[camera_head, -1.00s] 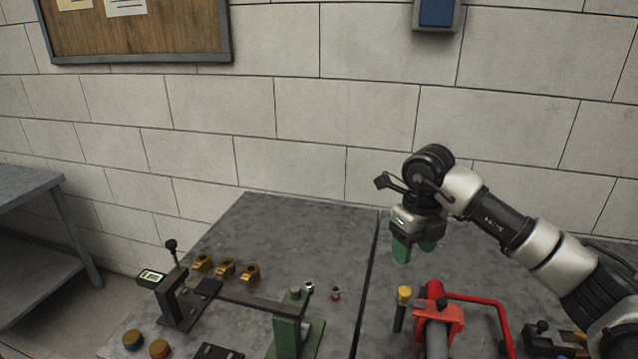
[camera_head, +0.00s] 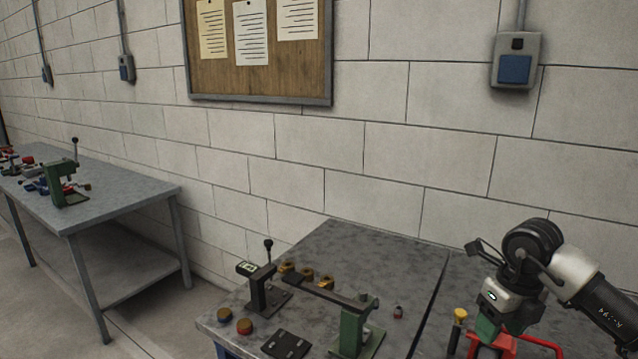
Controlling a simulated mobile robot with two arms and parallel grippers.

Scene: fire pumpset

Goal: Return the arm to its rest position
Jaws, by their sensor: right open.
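My right arm comes in from the right edge, and its gripper (camera_head: 495,334) points down over the right part of the grey workbench (camera_head: 372,247). The gripper is open. A red tool (camera_head: 536,343) shows in part just beside and below it, and a yellow-topped piece (camera_head: 460,314) stands to its left. Whether the fingers touch the red tool cannot be told. My left gripper is not in view.
A second table (camera_head: 120,190) with tools is at the left. A block wall (camera_head: 300,150) stands behind; the floor between the tables is clear.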

